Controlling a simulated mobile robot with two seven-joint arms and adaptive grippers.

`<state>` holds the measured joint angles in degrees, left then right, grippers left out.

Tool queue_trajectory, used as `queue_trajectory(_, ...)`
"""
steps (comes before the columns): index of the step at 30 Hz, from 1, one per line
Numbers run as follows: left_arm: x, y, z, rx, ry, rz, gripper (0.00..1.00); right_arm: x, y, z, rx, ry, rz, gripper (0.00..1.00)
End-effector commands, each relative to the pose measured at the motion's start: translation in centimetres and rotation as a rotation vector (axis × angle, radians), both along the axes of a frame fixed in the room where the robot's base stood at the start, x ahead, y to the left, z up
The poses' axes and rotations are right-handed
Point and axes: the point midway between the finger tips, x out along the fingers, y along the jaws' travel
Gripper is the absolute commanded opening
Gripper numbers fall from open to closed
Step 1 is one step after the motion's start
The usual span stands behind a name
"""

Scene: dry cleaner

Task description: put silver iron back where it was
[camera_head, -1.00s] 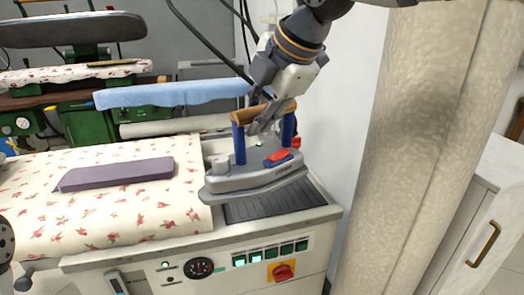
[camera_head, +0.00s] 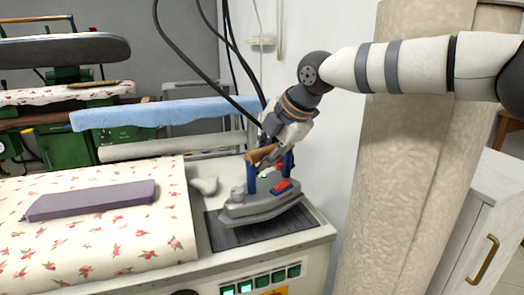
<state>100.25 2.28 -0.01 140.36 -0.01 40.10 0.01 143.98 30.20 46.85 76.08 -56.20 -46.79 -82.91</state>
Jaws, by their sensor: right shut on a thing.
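The silver iron (camera_head: 262,208) has a grey body, a wooden handle on blue posts and a red part on top. It is over the dark ribbed mat (camera_head: 224,234) at the right end of the ironing table, roughly level. I cannot tell whether its sole touches the mat. My right gripper (camera_head: 268,148) comes down from above and is shut on the iron's wooden handle. The gripper hides part of the handle. My left gripper is not in view.
The flowered ironing board (camera_head: 120,245) with a purple pad (camera_head: 90,200) lies left of the mat. A small pale grey object (camera_head: 204,186) sits behind the mat. Cables hang behind the arm. A white wall and a thick beige column (camera_head: 400,180) stand to the right.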

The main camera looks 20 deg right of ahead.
Motion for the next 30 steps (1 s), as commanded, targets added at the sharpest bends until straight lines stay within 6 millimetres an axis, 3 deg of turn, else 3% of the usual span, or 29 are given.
queue_trajectory(7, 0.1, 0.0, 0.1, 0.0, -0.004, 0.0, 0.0, 0.4, -0.1, -2.3, 0.005, -0.015, 0.0, 0.0)
queue_trajectory(18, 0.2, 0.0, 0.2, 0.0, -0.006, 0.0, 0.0, 0.4, -0.1, -2.7, 0.004, -0.017, -0.001, 0.0)
queue_trajectory(19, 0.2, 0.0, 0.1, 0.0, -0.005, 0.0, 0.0, 0.1, -0.2, -3.3, -0.002, -0.002, -0.001, 0.28)
queue_trajectory(21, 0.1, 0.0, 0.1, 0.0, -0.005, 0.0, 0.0, 0.1, -0.2, -3.3, -0.002, -0.002, 0.0, 0.42)
queue_trajectory(30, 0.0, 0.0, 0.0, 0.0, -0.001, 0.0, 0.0, 0.2, -0.2, -3.4, -0.001, 0.001, -0.001, 0.42)
